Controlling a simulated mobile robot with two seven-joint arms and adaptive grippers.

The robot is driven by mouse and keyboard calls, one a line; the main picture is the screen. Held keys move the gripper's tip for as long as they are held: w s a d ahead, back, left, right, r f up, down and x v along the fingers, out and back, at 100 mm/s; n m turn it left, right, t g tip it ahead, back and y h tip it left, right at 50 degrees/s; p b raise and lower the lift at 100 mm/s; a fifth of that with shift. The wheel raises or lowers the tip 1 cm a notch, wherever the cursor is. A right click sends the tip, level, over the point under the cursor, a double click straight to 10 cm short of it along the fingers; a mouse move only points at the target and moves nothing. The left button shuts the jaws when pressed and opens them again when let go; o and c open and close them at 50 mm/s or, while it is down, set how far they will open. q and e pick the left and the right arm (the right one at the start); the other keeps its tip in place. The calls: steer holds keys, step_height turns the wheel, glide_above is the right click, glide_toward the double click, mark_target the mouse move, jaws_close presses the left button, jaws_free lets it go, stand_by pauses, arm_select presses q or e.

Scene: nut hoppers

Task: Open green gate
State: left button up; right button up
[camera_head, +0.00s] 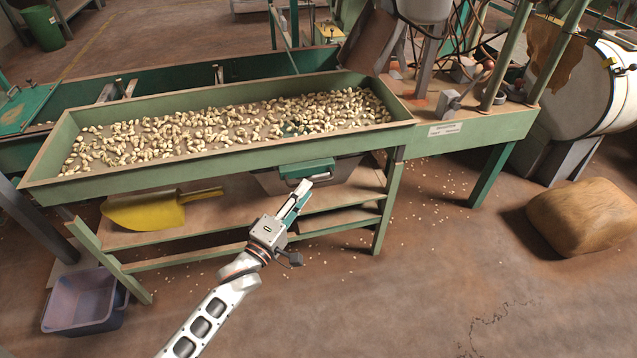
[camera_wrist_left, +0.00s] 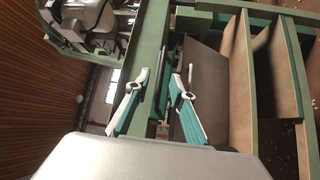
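The green gate (camera_head: 307,169) is a small dark-green plate under the front rail of the long green hopper tray (camera_head: 230,158), above a grey chute. My left gripper (camera_head: 304,185) reaches up from below, its tips just under and in front of the gate; from the head view I cannot tell whether they touch it. In the left wrist view, the two teal-padded fingers of the left gripper (camera_wrist_left: 161,82) are spread apart. Narrow green and grey parts show between them, and I cannot tell which of these is the gate. My right gripper is not in view.
The tray is full of nuts (camera_head: 240,125). A yellow scoop (camera_head: 145,210) lies on the shelf below, left of my arm. A blue-grey bin (camera_head: 85,300) stands at lower left, a brown sack (camera_head: 585,217) at right. Open floor lies right of my arm.

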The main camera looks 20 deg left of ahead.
mark_target(313, 182)
arm_select(q)
steer(key=shift+b+x, duration=0.5)
steer(key=shift+x, duration=1.9)
steer(key=shift+d+f, duration=0.1)
steer(key=shift+f, duration=0.05)
jaws_close()
